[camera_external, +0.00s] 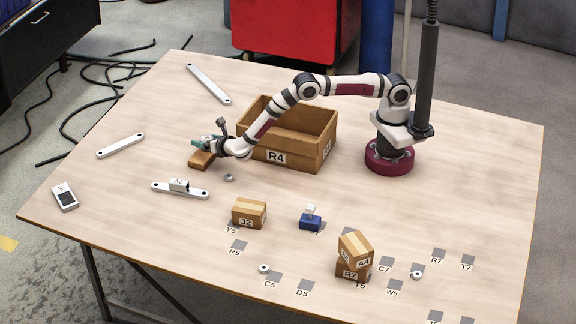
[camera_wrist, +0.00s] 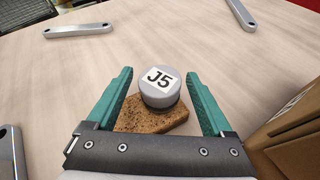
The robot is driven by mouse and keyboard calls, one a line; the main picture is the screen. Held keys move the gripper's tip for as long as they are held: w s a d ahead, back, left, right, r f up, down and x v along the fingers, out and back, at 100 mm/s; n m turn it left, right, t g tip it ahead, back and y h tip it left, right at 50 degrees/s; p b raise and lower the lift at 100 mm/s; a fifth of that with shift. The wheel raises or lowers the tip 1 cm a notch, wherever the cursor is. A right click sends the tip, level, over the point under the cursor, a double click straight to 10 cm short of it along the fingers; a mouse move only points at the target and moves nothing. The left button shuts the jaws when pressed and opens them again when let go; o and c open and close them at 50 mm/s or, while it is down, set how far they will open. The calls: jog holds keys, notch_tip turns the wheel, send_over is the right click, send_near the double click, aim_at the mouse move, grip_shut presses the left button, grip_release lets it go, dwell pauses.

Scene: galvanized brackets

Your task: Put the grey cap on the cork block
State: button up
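The cork block (camera_external: 201,161) lies on the table left of the R4 box, under my gripper (camera_external: 207,143). In the wrist view the brown, speckled cork block (camera_wrist: 150,121) shows between and below my teal fingers. The round grey cap (camera_wrist: 160,88), with a white J5 label on top, appears to rest upright on the block, toward its far side. My gripper (camera_wrist: 159,75) is open, with a finger on each side of the cap and visible gaps. The cap cannot be made out in the external view.
The open R4 box (camera_external: 277,157) stands close on the right. A grey bracket (camera_external: 180,188) and a small ring (camera_external: 229,178) lie nearby in front. The J2 box (camera_external: 249,213) and a blue block (camera_external: 311,221) stand farther forward. The table left of my gripper is mostly clear.

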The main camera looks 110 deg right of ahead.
jog(key=shift+a+r, duration=0.25)
jog(key=shift+a, duration=0.05)
jog(key=v, duration=1.1)
jog(key=shift+s, duration=0.2)
jog(key=shift+a+r, duration=0.1)
jog(key=shift+a, duration=0.05)
